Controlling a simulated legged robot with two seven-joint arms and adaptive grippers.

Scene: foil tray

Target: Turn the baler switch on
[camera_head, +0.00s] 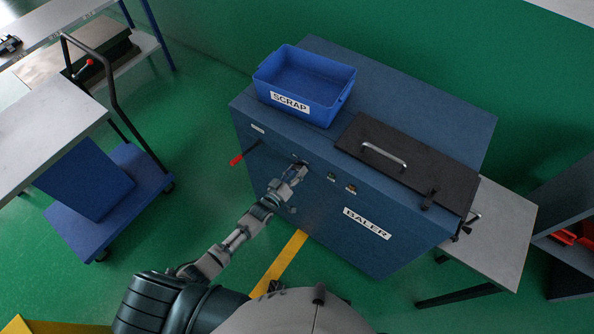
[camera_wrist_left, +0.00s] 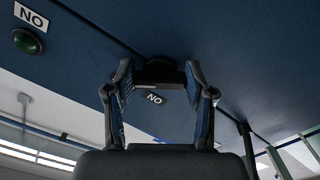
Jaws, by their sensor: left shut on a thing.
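The baler (camera_head: 400,262) is a large dark blue box with a BALER label on its front. My left arm reaches up to that front, and my left gripper (camera_head: 299,170) is at the upper part of the panel. In the left wrist view my left gripper (camera_wrist_left: 157,88) is shut on a dark switch knob (camera_wrist_left: 158,68), one finger on each side. The fingers hide part of the knob, so its turn angle is unclear. A small label (camera_wrist_left: 153,98), reading ON upside down, shows between the fingers. A dark green lamp (camera_wrist_left: 27,42) has a similar label beside it. My right gripper is out of view.
A blue SCRAP bin (camera_head: 325,93) and a black lid (camera_head: 420,163) with a handle are on the baler's top. A red-ended lever (camera_head: 236,160) sticks out at its left. A blue trolley (camera_head: 75,228) is at left, a grey table (camera_head: 503,238) at right. Green floor lies between.

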